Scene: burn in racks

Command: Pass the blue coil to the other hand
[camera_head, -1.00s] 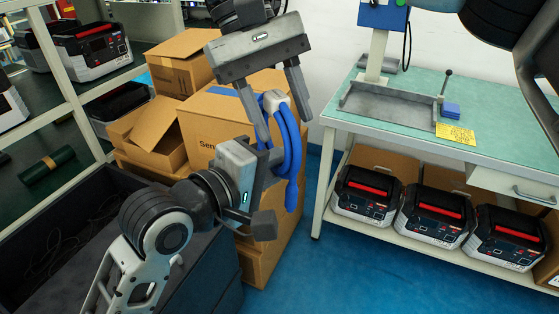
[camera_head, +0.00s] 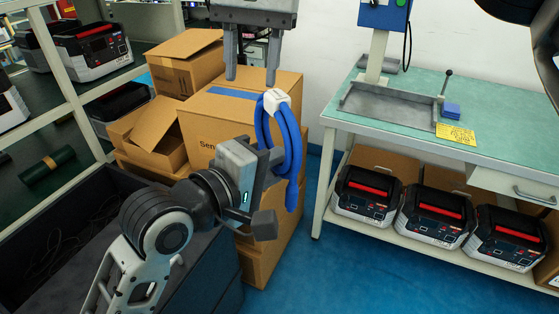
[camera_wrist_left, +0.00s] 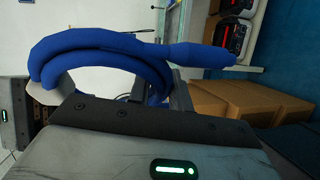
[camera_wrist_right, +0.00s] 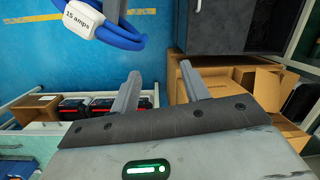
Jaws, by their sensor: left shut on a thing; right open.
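The blue coil (camera_head: 287,150) hangs in the middle of the head view, with a white band (camera_head: 273,101) at its top. The coil also fills the upper part of the left wrist view (camera_wrist_left: 110,48). My right gripper (camera_head: 251,78) is open and empty, above and apart from the coil. In the right wrist view, the empty fingers (camera_wrist_right: 160,92) are spread, and the coil's band (camera_wrist_right: 84,20), reading "15 amps", shows at the upper left.
Cardboard boxes (camera_head: 238,115) are stacked behind the coil. A dark bin (camera_head: 60,215) stands at the lower left. A green-topped workbench (camera_head: 400,105) stands at the right, with several red-handled units (camera_head: 436,215) on its lower shelf. A shelving rack (camera_head: 85,95) stands at the left.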

